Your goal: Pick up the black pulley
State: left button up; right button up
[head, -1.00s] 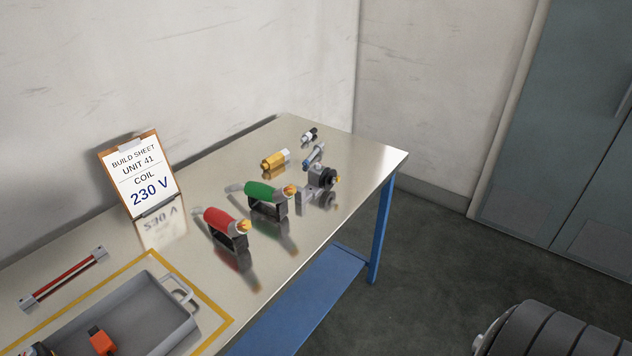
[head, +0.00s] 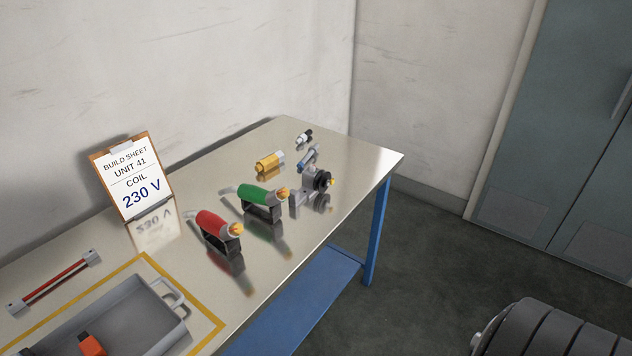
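A ribbed dark part of my own arm (head: 545,328) shows at the bottom right, well away from the table. Neither gripper is in view.
A green-bodied part (head: 262,196) and a red-bodied part (head: 212,224) stand left of the pulley. A brass fitting (head: 268,165) and small metal parts lie behind. A clipboard sheet (head: 137,180) leans at the back. A grey tray (head: 130,318) is front left.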

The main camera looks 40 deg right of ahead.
aim_at(312, 183)
jog(key=l, duration=1.25)
jog(key=i+l, duration=0.15)
jog(key=l, duration=1.1)
